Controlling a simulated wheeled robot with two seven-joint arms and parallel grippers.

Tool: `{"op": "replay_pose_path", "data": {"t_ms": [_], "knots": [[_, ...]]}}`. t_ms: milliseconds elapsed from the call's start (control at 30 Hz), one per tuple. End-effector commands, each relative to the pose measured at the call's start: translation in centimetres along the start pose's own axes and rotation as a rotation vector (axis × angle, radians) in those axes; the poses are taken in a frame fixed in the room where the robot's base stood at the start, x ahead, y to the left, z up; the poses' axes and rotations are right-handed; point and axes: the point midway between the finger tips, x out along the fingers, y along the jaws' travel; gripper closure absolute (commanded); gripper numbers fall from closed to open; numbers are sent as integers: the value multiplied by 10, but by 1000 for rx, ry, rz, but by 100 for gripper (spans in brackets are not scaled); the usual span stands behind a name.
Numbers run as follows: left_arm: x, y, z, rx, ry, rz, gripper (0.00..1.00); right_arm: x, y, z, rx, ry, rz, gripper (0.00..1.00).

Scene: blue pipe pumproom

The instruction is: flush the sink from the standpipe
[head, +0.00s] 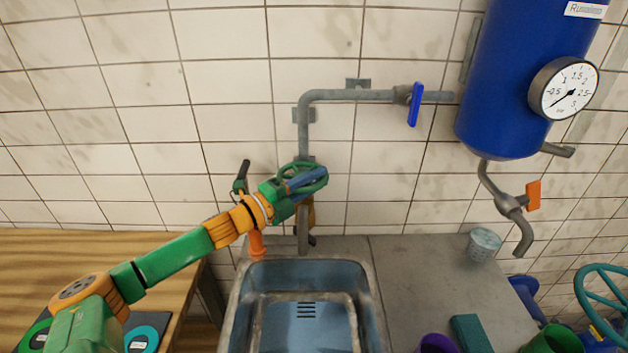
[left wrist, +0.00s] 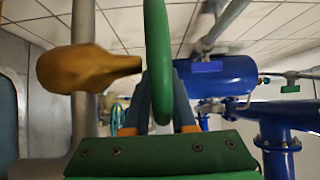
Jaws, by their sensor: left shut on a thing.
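The grey standpipe (head: 302,232) comes down the tiled wall and ends above the sink (head: 372,300). No water shows in the blue-grey basin. A green handwheel (head: 318,172) sits on the pipe. My left gripper (head: 303,183) is shut on its rim; the rim (left wrist: 157,60) stands between the fingers in the left wrist view. The blue lever (head: 415,104) on the upper pipe stands across the pipe. The blue tank (head: 505,80) with a round gauge (head: 563,90) hangs at the right. My right gripper is not in view.
A drain pipe with an orange lever (head: 533,195) hangs below the tank. A small grey bucket (head: 484,245) stands on the counter (head: 410,285). A wooden table (head: 40,265) is at the left. A teal wheel (head: 605,300) and coloured containers are at lower right.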

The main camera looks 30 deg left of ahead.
Motion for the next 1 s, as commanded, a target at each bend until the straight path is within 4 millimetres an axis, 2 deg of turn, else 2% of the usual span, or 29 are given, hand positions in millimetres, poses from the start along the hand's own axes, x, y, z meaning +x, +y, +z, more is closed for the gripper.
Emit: {"op": "replay_pose_path", "data": {"t_ms": [1000], "knots": [[-1,1,-1,-4,31,2,100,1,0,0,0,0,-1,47]]}}
